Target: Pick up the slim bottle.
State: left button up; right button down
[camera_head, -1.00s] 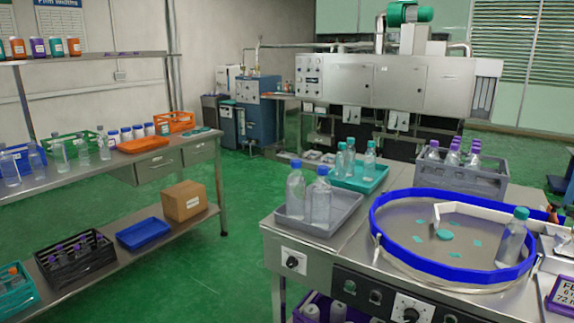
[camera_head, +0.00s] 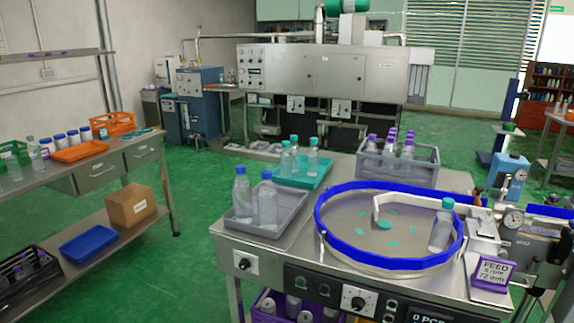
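Several clear bottles stand on the steel machine table; I cannot tell for sure which is the slim bottle. Two blue-capped bottles (camera_head: 242,196) stand in a grey tray (camera_head: 246,232). Slimmer-looking teal-capped bottles (camera_head: 313,157) stand in a teal tray (camera_head: 303,181) behind. Purple-capped bottles (camera_head: 408,150) stand in a grey crate (camera_head: 425,178). One teal-capped bottle (camera_head: 441,226) stands, slightly tilted, on the blue-rimmed round turntable (camera_head: 350,230). Neither of my grippers is in view.
A steel bench at left holds an orange tray (camera_head: 80,151) and more bottles, with a cardboard box (camera_head: 131,205) on its lower shelf. Green floor lies open between bench and table.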

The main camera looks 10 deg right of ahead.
aim_at(443, 221)
jog(key=z, duration=1.3)
jog(key=i+l, duration=1.1)
jog(key=i+u, duration=0.05)
